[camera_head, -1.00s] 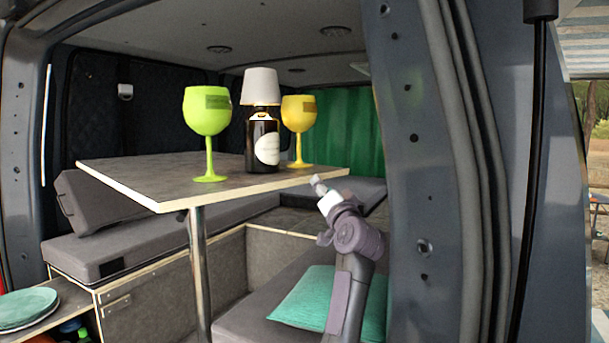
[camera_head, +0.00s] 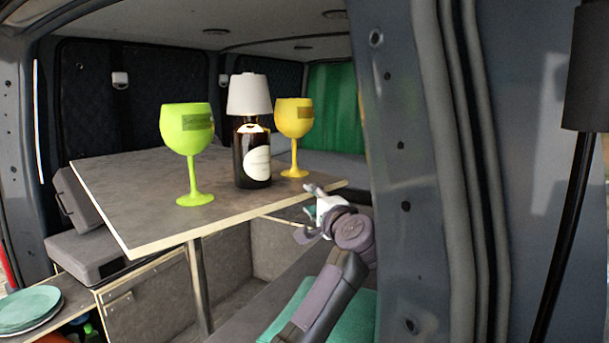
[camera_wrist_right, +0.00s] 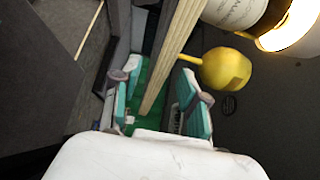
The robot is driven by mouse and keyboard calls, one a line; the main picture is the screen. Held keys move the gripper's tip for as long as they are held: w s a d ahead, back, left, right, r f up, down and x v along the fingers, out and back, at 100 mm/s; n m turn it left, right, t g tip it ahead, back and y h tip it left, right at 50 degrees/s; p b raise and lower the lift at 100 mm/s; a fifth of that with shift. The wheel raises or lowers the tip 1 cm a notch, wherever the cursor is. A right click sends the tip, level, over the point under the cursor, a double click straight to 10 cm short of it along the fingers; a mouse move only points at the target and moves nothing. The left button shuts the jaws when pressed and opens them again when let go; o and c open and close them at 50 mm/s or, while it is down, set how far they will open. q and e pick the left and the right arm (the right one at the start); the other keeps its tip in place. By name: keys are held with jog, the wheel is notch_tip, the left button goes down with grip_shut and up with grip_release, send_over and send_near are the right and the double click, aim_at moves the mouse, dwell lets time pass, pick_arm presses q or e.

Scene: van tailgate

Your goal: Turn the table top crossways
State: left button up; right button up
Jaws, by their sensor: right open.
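The table top (camera_head: 140,215) is a grey board with a pale wooden edge on a metal leg (camera_head: 198,285). A green goblet (camera_head: 187,130), a dark bottle lamp with a white shade (camera_head: 251,150) and a yellow goblet (camera_head: 294,118) stand upright on it. My right gripper (camera_head: 311,212) is at the board's right end, by its near edge. In the right wrist view the open fingers (camera_wrist_right: 160,98) lie on either side of the table top's edge (camera_wrist_right: 172,60), with visible gaps. The yellow goblet (camera_wrist_right: 226,69) shows close by. My left gripper is out of view.
The van's door pillar (camera_head: 405,200) stands just right of my right arm. A grey bench with a teal cushion (camera_head: 292,310) lies below the arm. Teal plates (camera_head: 28,308) sit on a shelf at lower left. A green curtain (camera_head: 335,105) hangs behind.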

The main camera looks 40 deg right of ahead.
aim_at(299, 186)
jog(key=p+x, duration=0.1)
jog(key=x, duration=0.1)
jog(key=p+x, duration=0.1)
jog(key=x, duration=0.1)
jog(key=a+p+x, duration=0.1)
jog(key=x, duration=0.1)
jog(key=shift+w+r, duration=0.2)
jog(key=shift+w+d+f+p, duration=0.2)
jog(key=shift+w+d+p, duration=0.1)
jog(key=shift+w+d, duration=0.1)
jog(key=shift+a, duration=0.2)
jog(key=shift+c, duration=0.4)
grip_shut()
jog(key=shift+d, duration=0.1)
